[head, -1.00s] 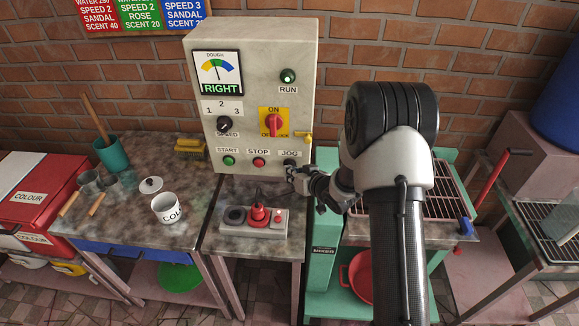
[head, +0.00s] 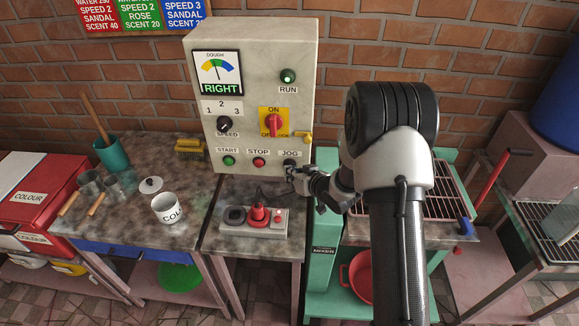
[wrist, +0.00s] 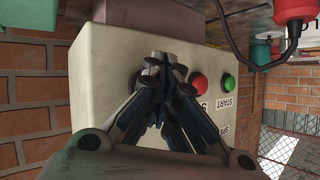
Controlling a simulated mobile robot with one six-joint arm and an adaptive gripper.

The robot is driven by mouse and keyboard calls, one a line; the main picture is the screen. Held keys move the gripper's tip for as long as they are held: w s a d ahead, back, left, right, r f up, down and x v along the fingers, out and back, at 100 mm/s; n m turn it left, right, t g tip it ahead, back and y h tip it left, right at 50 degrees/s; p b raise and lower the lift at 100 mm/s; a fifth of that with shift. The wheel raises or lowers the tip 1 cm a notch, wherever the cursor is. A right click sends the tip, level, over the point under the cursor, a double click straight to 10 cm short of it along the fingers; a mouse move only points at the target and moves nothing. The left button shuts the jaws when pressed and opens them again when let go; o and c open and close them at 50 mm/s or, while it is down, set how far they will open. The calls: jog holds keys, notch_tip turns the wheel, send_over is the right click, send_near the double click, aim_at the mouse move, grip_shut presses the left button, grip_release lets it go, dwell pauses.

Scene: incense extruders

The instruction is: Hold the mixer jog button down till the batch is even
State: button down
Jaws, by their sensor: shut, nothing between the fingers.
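The mixer control box (head: 262,100) stands on the bench against the brick wall. Its jog button (head: 289,162), below the JOG label, is dark and partly hidden by my gripper (head: 290,171). In the wrist view my gripper (wrist: 161,62) is shut and empty, its tips at the lower part of the panel over the jog button. Whether the button is pressed in cannot be told. The dough gauge (head: 217,73) reads RIGHT in green with its needle near the middle. The green RUN lamp (head: 288,76) is on the box's upper right.
The red stop button (head: 259,162) and green start button (head: 228,160) sit left of jog. The red ON switch (head: 273,123) and speed knob (head: 224,124) are above. A pendant with a red knob (head: 257,213) lies on the bench below.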

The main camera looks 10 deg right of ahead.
dwell(0.8)
jog(key=shift+s+a, duration=0.3)
jog(key=shift+s, duration=0.6)
jog(key=s, duration=0.1)
jog(key=s+a+b, duration=0.1)
jog(key=s, duration=0.2)
jog(key=shift+s+a, duration=0.3)
jog(key=shift+s, duration=0.1)
